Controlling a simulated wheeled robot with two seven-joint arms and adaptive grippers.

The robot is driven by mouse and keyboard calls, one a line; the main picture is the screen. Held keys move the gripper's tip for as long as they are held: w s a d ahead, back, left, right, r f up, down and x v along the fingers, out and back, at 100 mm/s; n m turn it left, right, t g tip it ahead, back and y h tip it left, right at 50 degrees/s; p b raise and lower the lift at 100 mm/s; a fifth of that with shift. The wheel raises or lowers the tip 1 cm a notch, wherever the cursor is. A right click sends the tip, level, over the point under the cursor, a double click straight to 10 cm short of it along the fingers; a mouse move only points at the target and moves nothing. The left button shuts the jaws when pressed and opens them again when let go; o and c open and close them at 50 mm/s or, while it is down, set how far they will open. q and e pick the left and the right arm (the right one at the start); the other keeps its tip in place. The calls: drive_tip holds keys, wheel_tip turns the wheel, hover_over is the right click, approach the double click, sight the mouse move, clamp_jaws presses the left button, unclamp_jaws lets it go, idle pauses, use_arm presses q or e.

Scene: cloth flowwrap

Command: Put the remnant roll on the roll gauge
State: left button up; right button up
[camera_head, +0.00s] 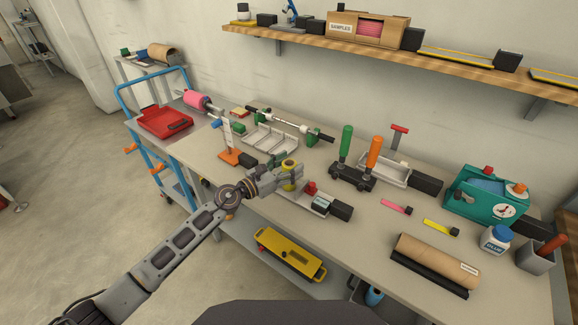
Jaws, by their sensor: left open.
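My left gripper (296,186) reaches in from the lower left over the middle of the bench, its fingers apart. An upright white scale on an orange base (228,156), to the left of the gripper, looks like the roll gauge. A pink roll (197,100) sits on a rod at the bench's far left. My right gripper is not in view.
A long tray with a red piece (310,188) lies beside the gripper. Green and orange handles (374,150) stand to the right. A brown roll (437,260), glue bottle (495,239) and teal machine (487,196) occupy the right side.

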use_arm(q)
drive_tip(key=shift+s+a+f, duration=0.1)
drive_tip(key=shift+s+a, duration=0.15)
drive_tip(key=shift+a, duration=0.1)
drive_tip(key=shift+s+a, duration=0.25)
drive_tip(key=b+v, duration=0.2)
drive_tip(key=v, duration=0.8)
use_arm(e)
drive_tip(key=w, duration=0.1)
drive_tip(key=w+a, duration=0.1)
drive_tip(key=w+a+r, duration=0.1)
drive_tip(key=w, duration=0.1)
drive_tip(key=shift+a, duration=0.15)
use_arm(q)
drive_tip(key=shift+s+a, duration=0.1)
drive_tip(key=shift+s, duration=0.05)
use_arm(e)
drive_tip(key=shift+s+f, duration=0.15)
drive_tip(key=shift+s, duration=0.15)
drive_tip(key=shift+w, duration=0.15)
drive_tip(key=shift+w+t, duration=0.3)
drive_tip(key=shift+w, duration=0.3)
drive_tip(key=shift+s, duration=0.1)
